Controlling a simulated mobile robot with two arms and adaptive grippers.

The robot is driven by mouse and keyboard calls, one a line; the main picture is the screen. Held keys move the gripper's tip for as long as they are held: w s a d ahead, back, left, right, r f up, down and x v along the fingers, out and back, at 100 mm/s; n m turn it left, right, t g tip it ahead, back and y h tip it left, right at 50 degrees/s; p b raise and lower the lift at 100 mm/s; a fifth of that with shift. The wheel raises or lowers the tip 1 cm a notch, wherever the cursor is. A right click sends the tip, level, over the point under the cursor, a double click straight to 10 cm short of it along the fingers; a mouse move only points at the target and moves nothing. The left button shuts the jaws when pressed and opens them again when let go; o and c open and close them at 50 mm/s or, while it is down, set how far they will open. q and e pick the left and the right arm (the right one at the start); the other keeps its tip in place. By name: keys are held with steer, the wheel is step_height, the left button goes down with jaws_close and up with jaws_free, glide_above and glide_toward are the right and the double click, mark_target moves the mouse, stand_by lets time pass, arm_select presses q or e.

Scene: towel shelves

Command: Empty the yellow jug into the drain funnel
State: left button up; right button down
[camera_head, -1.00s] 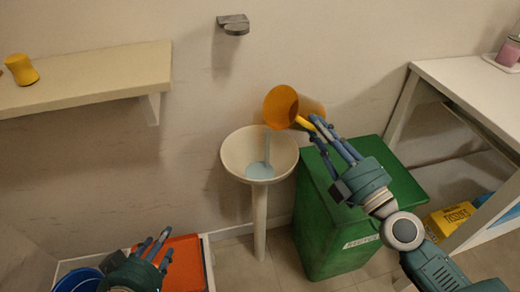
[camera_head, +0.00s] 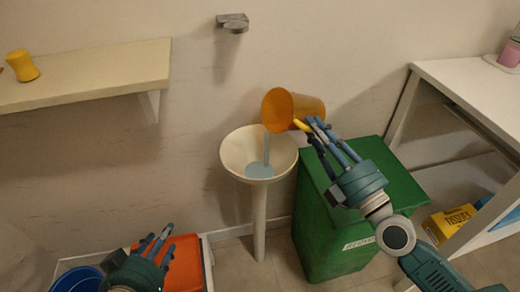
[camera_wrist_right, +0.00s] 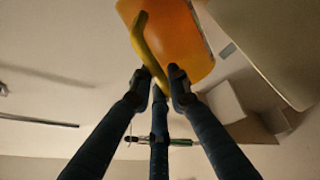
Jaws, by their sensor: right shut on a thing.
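The yellow-orange jug (camera_head: 294,108) is tipped on its side in the head view, its mouth facing left above the drain funnel. My right gripper (camera_head: 311,126) is shut on the jug's yellow handle, which also shows between the fingers in the right wrist view (camera_wrist_right: 149,52). A pale blue stream falls from the jug's mouth into the white drain funnel (camera_head: 233,150). Bluish liquid lies at the bottom of the bowl. My left gripper (camera_head: 159,240) is low at the left, away from the jug, with its fingers spread and nothing seen between them.
A green bin (camera_head: 335,226) stands right of the funnel, under my right arm. A shelf (camera_head: 95,75) with a yellow object (camera_head: 22,66) is at left. An orange tray (camera_head: 184,265) and blue tub (camera_head: 77,281) are below. A white table (camera_head: 470,85) is at right.

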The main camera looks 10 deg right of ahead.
arm_select(q)
steer(key=shift+d+f, duration=0.1)
steer(key=shift+d, duration=0.15)
arm_select(e)
steer(key=shift+s+a+f+n+y, duration=0.1)
steer(key=shift+f+n+y, duration=0.1)
steer(key=shift+n, duration=0.35)
steer(key=shift+s+a+f+n+y, duration=0.1)
steer(key=shift+n+y, duration=0.1)
steer(key=shift+n, duration=0.35)
